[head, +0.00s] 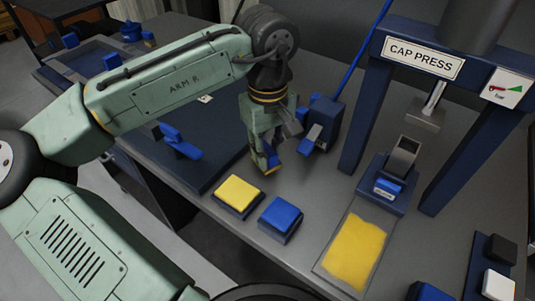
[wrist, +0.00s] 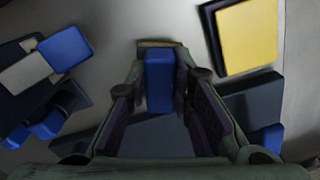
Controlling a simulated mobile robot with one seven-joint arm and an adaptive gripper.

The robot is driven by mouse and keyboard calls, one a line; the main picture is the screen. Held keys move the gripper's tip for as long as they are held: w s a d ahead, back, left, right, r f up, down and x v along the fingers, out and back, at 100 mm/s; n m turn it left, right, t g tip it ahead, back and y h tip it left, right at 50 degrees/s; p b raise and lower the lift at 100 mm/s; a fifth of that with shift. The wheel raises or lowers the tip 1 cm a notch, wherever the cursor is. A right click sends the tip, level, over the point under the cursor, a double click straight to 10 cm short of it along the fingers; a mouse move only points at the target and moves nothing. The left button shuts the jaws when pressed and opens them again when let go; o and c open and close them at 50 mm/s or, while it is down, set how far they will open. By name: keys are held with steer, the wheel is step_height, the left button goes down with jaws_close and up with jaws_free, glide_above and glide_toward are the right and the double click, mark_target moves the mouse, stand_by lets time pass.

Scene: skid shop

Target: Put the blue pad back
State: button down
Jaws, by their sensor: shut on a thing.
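My gripper (head: 268,163) points down over the bench, near the front edge of the dark tray. It is shut on a narrow blue block (wrist: 159,80), seen between the fingers in the wrist view. The fingers hide part of it, and I cannot tell whether it is the blue pad. A square blue pad (head: 281,215) sits on a dark base on the bench, below and slightly right of my gripper in the head view. A yellow pad (head: 239,191) on a similar base is beside it; it also shows in the wrist view (wrist: 247,38).
The cap press (head: 422,58) stands at right, with a yellow-filled tray (head: 354,254) in front. A dark blue box (head: 322,124) with a grey part is close right of my gripper. The dark tray (head: 205,174) at left holds a blue piece (head: 181,143). Bare bench separates the pads from the press.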

mark_target(268, 150)
steer(key=shift+f, duration=0.85)
steer(key=shift+f, duration=0.1)
steer(key=c, duration=1.4)
jaws_free()
step_height(268, 150, up, 12)
steer(key=shift+r+b, duration=0.15)
steer(key=shift+b, duration=0.25)
